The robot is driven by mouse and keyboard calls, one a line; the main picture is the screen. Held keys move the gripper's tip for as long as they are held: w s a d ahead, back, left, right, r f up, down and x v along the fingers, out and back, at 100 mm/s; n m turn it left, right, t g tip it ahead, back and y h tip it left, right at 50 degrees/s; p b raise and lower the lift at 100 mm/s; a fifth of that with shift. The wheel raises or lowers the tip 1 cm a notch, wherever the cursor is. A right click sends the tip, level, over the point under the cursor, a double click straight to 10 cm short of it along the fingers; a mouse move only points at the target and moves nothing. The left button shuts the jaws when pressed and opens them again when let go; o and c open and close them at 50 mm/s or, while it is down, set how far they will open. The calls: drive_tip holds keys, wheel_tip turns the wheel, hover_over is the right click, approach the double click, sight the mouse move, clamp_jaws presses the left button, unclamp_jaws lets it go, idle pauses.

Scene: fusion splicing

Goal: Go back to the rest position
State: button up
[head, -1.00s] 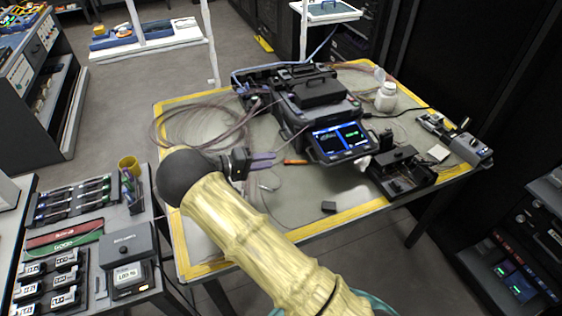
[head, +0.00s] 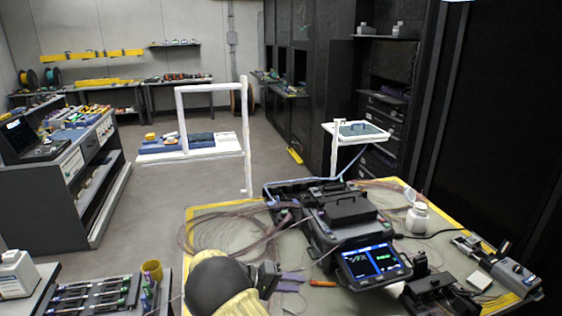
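My gripper (head: 286,281) shows at the lower middle of the head view, at the end of my yellow-sleeved arm (head: 240,303). Its purple fingers point right, over the mat of the work table (head: 210,210). I cannot make out any thing between the fingers, and their gap is too small to judge. The fusion splicer (head: 340,225), with its lit screen (head: 371,261), stands just to the right of the gripper.
Coiled fibres (head: 225,232) lie behind my gripper. An orange pen-like item (head: 322,283) lies near the fingertips. A white bottle (head: 417,218) and a black device (head: 435,290) stand to the right. A yellow cup (head: 151,270) stands on the left tray. Open floor lies beyond the table.

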drive_tip(key=s+d+r+g+y+p, duration=0.3)
drive_tip(key=s+d+r+g+y, duration=0.15)
drive_tip(key=s+d+y, duration=0.35)
drive_tip(key=s+d+r+t+y+p, duration=0.1)
drive_tip(key=s+d+r+t+y, duration=0.1)
drive_tip(key=s+r, duration=0.3)
drive_tip(key=s+d+r+m+t+y+p, duration=0.1)
drive_tip(key=s+r, duration=0.4)
drive_tip(key=s, duration=0.5)
drive_tip(key=d+t+y+p, duration=0.1)
drive_tip(key=y, duration=0.1)
drive_tip(key=shift+y, duration=0.3)
drive_tip(key=shift+d+t, duration=0.1)
drive_tip(key=shift+t, duration=0.15)
idle(0.8)
